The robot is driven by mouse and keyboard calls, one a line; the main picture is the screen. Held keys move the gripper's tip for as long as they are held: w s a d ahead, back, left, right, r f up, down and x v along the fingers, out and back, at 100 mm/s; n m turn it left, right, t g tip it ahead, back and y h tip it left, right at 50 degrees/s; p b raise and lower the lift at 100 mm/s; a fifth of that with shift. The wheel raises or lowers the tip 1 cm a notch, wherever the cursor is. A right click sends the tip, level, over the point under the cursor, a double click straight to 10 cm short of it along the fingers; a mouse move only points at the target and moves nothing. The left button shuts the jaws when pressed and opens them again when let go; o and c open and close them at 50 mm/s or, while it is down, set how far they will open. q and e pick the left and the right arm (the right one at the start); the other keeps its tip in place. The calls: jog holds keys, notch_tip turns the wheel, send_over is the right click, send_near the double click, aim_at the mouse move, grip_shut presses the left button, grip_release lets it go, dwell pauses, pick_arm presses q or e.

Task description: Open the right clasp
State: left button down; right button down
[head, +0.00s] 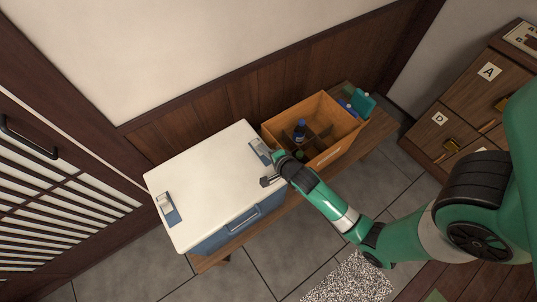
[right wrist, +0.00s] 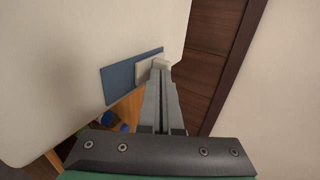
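The cooler has a white lid (head: 205,185) over a blue body (head: 238,229). The right clasp (head: 258,146), a pale lever on a blue plate, sits at the lid's right end, partly behind my right gripper. In the right wrist view its blue plate (right wrist: 122,80) and pale lever (right wrist: 145,72) lie just past the fingertips. My right gripper (head: 270,169) is at this clasp; its fingers (right wrist: 160,66) look shut together. I cannot tell whether they touch the lever. The left clasp (head: 168,207) is at the lid's left end. My left gripper is not in view.
An orange-brown divided crate (head: 340,143) with a dark bottle (head: 299,131) stands close to the cooler's right end. Teal and blue items (head: 362,103) lie behind it. All stand on a wooden bench (head: 386,124) against the wall. The floor in front is mostly clear.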

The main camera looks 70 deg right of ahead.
aim_at(270, 163)
jog(key=shift+f, duration=0.1)
jog(key=shift+s+a, duration=0.2)
jog(key=s+a, duration=0.2)
jog(key=shift+s+p, duration=0.3)
jog(key=shift+s, duration=0.05)
jog(key=p+v, duration=0.2)
jog(key=v, duration=0.8)
jog(key=shift+s, duration=0.1)
